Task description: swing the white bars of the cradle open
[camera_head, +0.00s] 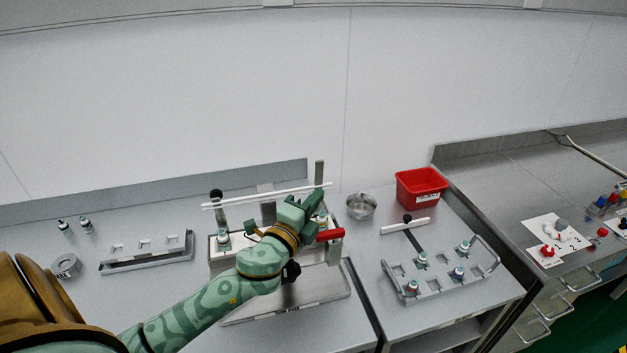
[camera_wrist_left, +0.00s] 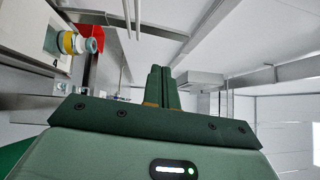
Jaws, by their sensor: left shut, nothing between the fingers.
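The white bars (camera_head: 240,198) of the cradle run nearly level across its top, between a dark-knobbed post at left and a grey-green upright at right. Two thin pale rods, apparently these bars, show at the top of the left wrist view (camera_wrist_left: 127,18). The cradle (camera_head: 213,254) holds vials with teal caps (camera_head: 223,238), partly behind my arm. My left gripper (camera_head: 314,203) is at the cradle's right part, just below the right end of the bars. Its fingers (camera_wrist_left: 160,86) are shut with nothing between them. Whether it touches the bars cannot be told. My right gripper is not in view.
A red handle (camera_head: 331,235) sits right of my left wrist. A metal bowl (camera_head: 361,206), a red bin (camera_head: 421,188) and a second rack (camera_head: 431,286) with vials stand to the right. An empty rack (camera_head: 147,255) and a tape roll (camera_head: 66,265) lie left.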

